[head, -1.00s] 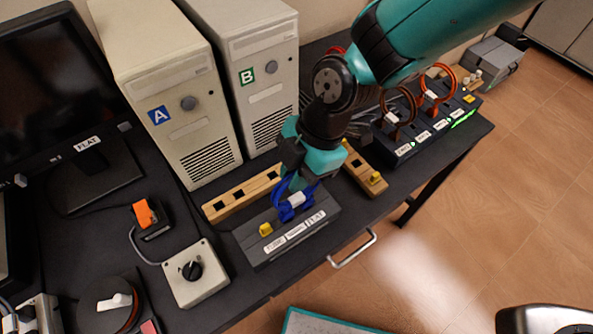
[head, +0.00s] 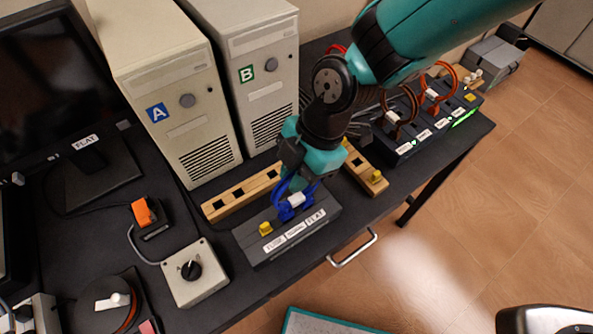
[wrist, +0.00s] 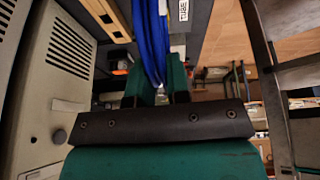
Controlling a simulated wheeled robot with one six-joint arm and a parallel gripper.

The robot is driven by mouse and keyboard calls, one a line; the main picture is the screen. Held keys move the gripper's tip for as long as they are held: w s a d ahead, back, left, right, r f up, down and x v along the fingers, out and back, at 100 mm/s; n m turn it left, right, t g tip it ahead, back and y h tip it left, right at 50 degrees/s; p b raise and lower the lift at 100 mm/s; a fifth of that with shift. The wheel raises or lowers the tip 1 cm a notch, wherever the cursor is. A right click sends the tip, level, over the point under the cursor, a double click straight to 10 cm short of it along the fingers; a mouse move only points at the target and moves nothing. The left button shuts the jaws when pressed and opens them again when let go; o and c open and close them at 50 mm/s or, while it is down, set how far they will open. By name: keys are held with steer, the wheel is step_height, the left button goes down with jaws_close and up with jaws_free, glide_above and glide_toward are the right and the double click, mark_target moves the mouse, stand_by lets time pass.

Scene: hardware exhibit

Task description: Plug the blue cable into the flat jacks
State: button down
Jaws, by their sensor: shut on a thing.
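A dark jack block (head: 252,248) with white labels, the right one reading FLAT, lies near the table's front edge. The blue cable (head: 283,209), looped and with a white tag, is at the block's right half, behind the FLAT label. My gripper (head: 299,185) is directly above it, pointing down and shut on the cable. In the wrist view the blue strands (wrist: 151,40) run between my green fingers (wrist: 158,82). The fingers hide the cable's plug ends, so I cannot tell whether they sit in the jacks.
A yellow plug (head: 265,229) stands on the block's left part. Wooden socket strips (head: 228,203) lie behind and right. Computer towers A (head: 178,120) and B (head: 255,90) stand close behind. A lit rack (head: 415,145) with orange cables is at right, a knob box (head: 195,285) at left.

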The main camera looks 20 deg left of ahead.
steer(key=shift+f, duration=0.2)
stand_by(0.4)
steer(key=shift+c, duration=1.9)
jaws_free()
steer(key=shift+p+v, duration=2)
steer(key=shift+v, duration=1.6)
steer(key=shift+r, duration=0.15)
